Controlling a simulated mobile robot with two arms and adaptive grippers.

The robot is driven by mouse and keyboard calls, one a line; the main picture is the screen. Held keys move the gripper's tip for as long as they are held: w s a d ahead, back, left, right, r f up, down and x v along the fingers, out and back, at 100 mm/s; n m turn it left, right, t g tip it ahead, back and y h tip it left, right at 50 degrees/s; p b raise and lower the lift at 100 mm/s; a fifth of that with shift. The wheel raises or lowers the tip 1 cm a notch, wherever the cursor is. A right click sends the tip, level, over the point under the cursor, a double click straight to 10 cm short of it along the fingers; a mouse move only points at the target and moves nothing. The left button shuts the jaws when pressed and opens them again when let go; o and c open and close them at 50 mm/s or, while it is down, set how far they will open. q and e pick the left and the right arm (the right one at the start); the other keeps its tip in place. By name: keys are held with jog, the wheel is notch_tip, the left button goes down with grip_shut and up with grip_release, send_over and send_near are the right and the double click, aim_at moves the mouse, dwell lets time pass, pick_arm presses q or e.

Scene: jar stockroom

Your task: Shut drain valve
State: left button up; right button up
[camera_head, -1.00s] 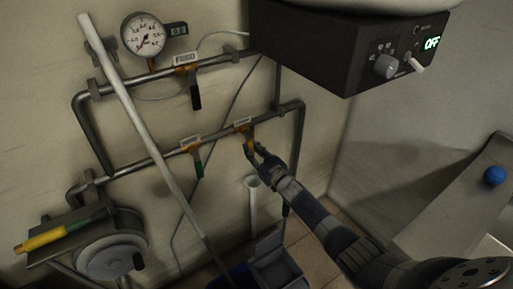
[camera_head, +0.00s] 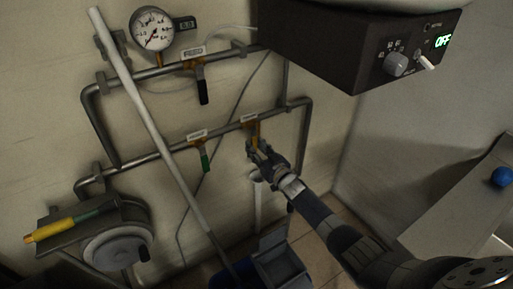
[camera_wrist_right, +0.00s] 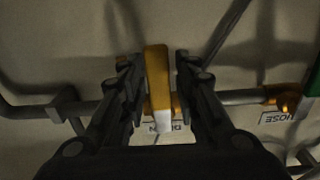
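The drain valve sits at the right end of the lower pipe (camera_head: 222,132). Its yellow handle (camera_head: 254,132) hangs down from the pipe; in the right wrist view the handle (camera_wrist_right: 157,75) lies across the pipe, with a partly hidden label beside it. My right gripper (camera_head: 257,150) is at the handle's lower part. In the right wrist view its fingers (camera_wrist_right: 158,90) stand on both sides of the handle, very close to it. I cannot tell whether they press on it. My left gripper is not in view.
A green-handled valve (camera_head: 205,160) is left of the drain valve, and a black-handled feed valve (camera_head: 203,90) is on the upper pipe. A pale pole (camera_head: 160,130) leans across the pipes. A dark control box (camera_head: 350,50) overhangs at upper right. A grey bin (camera_head: 280,270) stands below.

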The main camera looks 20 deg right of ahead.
jog(key=shift+s, duration=0.1)
dwell(0.3)
jog(key=s+d, duration=0.1)
jog(key=s, duration=1)
jog(key=shift+s+d, duration=0.35)
jog(key=shift+a, duration=0.1)
